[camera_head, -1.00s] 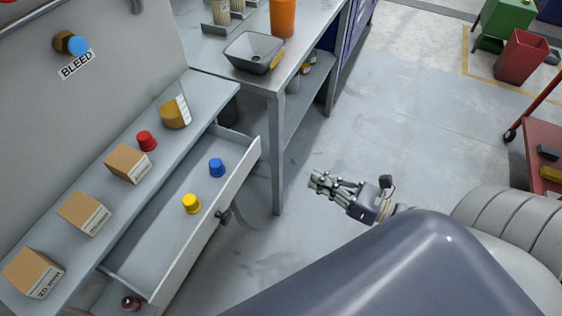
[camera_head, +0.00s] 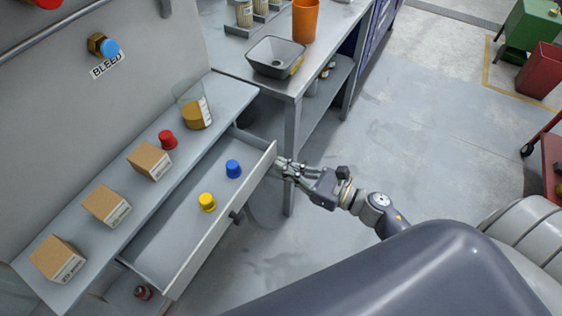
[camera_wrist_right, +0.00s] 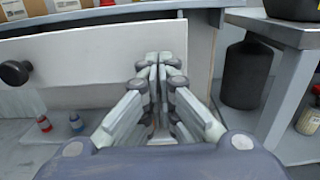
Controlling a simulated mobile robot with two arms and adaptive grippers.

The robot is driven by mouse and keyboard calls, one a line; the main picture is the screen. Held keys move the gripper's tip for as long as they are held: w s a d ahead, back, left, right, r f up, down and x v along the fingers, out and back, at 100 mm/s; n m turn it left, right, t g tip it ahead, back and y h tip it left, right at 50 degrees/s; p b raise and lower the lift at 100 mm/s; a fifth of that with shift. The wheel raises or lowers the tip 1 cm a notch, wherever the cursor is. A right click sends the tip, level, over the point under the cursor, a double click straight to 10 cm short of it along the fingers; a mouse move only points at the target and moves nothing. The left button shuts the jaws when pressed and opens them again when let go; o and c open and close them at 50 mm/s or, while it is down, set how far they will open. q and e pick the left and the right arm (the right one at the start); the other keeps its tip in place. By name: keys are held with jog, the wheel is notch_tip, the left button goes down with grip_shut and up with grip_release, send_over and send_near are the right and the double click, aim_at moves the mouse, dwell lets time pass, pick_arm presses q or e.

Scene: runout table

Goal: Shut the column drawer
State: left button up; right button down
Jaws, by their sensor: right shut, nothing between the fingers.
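The column drawer (camera_head: 226,209) is pulled out below the shelf. A yellow cap (camera_head: 207,202) and a blue cap (camera_head: 233,169) stand in it. Its front has a dark round knob (camera_head: 236,216), which also shows at the left in the right wrist view (camera_wrist_right: 15,73). My right gripper (camera_head: 279,163) is shut and empty. Its fingertips are at the right end of the drawer front (camera_wrist_right: 95,70); I cannot tell whether they touch it. My left gripper is not in view.
The shelf (camera_head: 225,98) above holds several boxes, a red cap (camera_head: 167,139) and a beaker (camera_head: 196,112). A grey workbench (camera_head: 292,90) with a tray (camera_head: 275,56) stands right of the drawer, its leg close to my gripper. Open floor (camera_head: 430,150) lies to the right.

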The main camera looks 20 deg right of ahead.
aim_at(239, 150)
jog(key=shift+w+a, duration=0.4)
jog(key=shift+w, duration=0.15)
jog(key=b+x, duration=0.2)
jog(key=x, duration=1)
jog(key=shift+w+a+b, duration=0.25)
jog(key=shift+w+b, duration=0.05)
jog(key=shift+r, duration=0.1)
jog(key=v, duration=1.2)
jog(key=shift+s+d, duration=0.1)
